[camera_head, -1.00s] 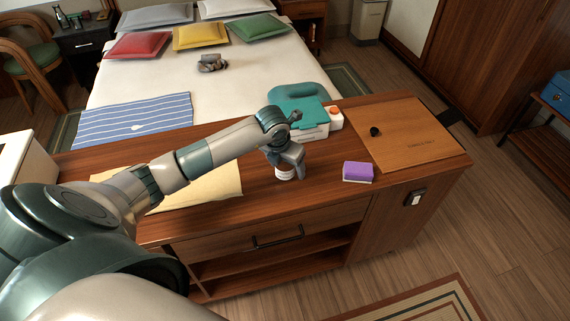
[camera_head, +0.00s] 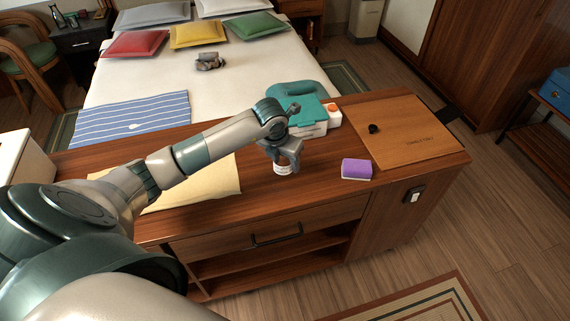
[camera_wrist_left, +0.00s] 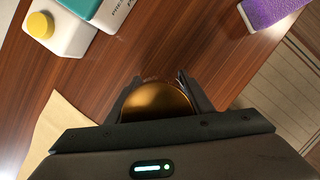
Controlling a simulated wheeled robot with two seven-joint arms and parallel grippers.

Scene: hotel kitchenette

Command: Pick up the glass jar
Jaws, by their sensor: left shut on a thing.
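The glass jar (camera_head: 283,168) is at my left gripper in the head view, with its pale labelled side showing below the fingers. In the left wrist view its round golden lid (camera_wrist_left: 156,101) sits between the two fingers. My left gripper (camera_head: 284,158) is shut on the jar from above, over the wooden counter (camera_head: 330,205); it also shows in the left wrist view (camera_wrist_left: 157,92). The fingers and palm hide much of the jar. I cannot tell surely whether its base touches the counter. My right gripper is not in view.
A purple sponge (camera_head: 356,169) lies right of the jar. A wooden board (camera_head: 408,140) with a dark knob lies at right, a beige cloth (camera_head: 205,186) at left.

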